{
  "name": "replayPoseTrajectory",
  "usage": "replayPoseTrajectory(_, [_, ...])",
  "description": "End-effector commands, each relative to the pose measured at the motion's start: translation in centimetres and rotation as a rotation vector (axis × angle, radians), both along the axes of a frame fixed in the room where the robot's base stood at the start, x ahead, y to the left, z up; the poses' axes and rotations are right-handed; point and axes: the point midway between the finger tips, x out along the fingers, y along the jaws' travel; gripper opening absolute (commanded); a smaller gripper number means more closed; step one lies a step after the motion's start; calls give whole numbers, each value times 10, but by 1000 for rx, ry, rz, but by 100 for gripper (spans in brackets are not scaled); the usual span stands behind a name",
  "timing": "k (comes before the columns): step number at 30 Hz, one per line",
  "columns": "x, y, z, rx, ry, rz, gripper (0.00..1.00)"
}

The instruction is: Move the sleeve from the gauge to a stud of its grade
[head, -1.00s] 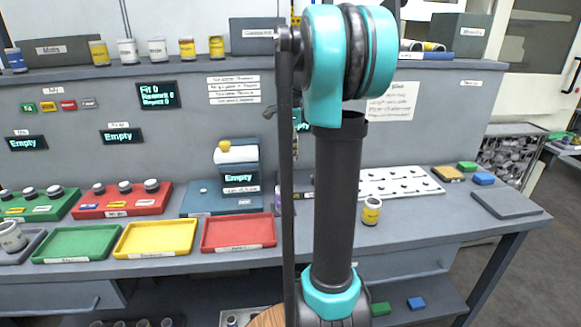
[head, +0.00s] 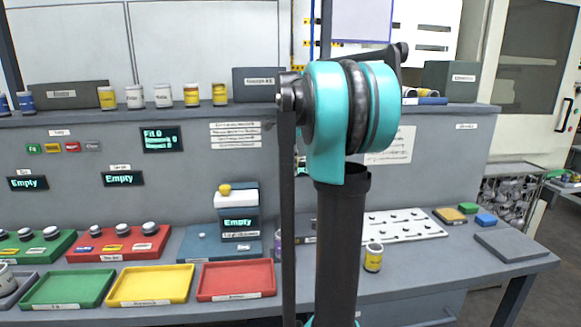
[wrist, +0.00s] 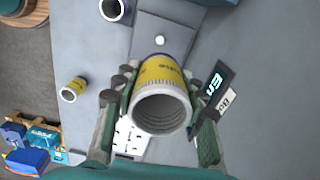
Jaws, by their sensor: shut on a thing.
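My gripper (wrist: 155,120) is shut on a sleeve (wrist: 160,92) with a yellow band and pale metal ends. In the wrist view its open end faces the camera, and its far end is hidden. In the head view my arm hides the gripper and this sleeve. The gauge appears to be the blue stand (head: 205,243) with a screen (head: 237,222) reading "Empty" and a yellow knob on top. A white board (head: 395,228) with several small studs lies on the bench at right; part of it shows behind my gripper in the wrist view (wrist: 124,138). Its grade marks are unreadable.
Another yellow-banded sleeve (head: 373,258) stands on the bench, also in the wrist view (wrist: 74,90). Green (head: 67,288), yellow (head: 150,285) and red (head: 235,280) trays line the front. A red rack (head: 118,243) stands behind them. A grey plate (head: 515,246) lies far right.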

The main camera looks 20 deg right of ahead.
Motion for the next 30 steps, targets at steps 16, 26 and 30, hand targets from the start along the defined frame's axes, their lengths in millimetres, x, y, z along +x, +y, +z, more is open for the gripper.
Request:
replayPoseTrajectory(16, [0,0,23,0,0,0,0])
replayPoseTrajectory(26, [0,0,37,0,0,0,0])
replayPoseTrajectory(30, [0,0,43,0,0,0,0])
